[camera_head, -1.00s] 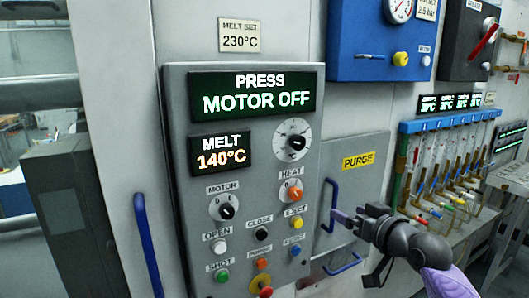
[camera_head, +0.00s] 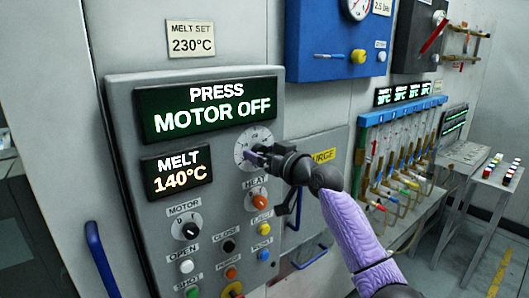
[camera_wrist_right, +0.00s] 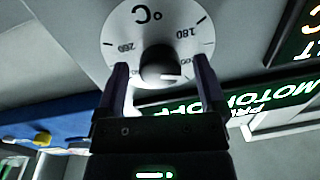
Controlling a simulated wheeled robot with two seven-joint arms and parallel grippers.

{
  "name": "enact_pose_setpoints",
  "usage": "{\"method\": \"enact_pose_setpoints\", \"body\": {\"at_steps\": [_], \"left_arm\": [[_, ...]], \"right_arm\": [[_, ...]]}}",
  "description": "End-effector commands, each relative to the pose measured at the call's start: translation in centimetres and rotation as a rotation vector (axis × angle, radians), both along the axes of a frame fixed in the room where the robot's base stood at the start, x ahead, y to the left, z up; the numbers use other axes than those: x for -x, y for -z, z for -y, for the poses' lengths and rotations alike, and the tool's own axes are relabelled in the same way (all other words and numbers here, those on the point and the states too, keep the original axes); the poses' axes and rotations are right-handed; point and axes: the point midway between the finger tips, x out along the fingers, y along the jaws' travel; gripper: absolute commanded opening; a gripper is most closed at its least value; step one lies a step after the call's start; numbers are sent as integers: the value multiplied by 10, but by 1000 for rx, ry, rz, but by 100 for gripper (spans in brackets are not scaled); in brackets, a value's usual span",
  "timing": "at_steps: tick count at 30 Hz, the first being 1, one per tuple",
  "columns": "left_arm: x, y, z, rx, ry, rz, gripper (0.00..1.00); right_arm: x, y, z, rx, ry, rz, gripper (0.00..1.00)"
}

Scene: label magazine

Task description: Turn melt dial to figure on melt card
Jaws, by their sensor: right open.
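The melt card (camera_head: 190,39) above the panel reads "MELT SET 230°C". The melt display (camera_head: 177,173) reads 140°C. The melt dial (camera_head: 244,141) is a white round scale with a black knob, to the right of the displays, partly hidden by my gripper in the head view. In the right wrist view the dial face (camera_wrist_right: 146,18) shows upside down with its black knob (camera_wrist_right: 160,64). My right gripper (camera_head: 254,154) is at the dial, open, its two fingers on either side of the knob; I cannot tell whether they touch it. My left gripper is not in view.
The grey panel also holds the motor knob (camera_head: 187,229), the heat knob (camera_head: 259,200) and several push buttons below the dial. A blue box (camera_head: 330,45) is above right. A rack of tubes (camera_head: 400,150) stands farther right.

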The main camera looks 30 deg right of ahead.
Motion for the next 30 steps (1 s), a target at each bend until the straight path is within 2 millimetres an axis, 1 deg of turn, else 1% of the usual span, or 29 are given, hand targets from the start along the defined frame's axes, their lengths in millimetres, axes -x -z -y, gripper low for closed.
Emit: {"method": "enact_pose_setpoints", "body": {"at_steps": [2, 3, 5, 6, 11, 12, 14, 15, 16, 23, 30], "left_arm": [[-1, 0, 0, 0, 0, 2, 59], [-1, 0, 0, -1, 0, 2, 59], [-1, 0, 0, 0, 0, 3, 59], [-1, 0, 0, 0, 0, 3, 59], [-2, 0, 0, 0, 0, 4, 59], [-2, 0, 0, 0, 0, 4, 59], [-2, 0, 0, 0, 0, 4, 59], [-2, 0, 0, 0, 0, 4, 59], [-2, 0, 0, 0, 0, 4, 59], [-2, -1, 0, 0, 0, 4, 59], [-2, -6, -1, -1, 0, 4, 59]], "right_arm": [[0, 0, 0, 0, 0, 0, 90], [0, 0, 0, 0, 0, 0, 88], [0, 0, 0, -1, 0, 0, 75], [0, 0, 0, -1, 0, 0, 66], [0, 0, 0, -1, 0, 0, 32], [0, 0, 0, -1, 0, 0, 24], [0, 0, 0, -1, 0, 0, 11], [0, 0, 0, -1, 0, 0, 3], [0, 0, 0, -1, 0, 0, 0], [0, 0, 0, -22, 0, -2, 0], [1, -1, 0, -141, 0, -12, 0]]}}
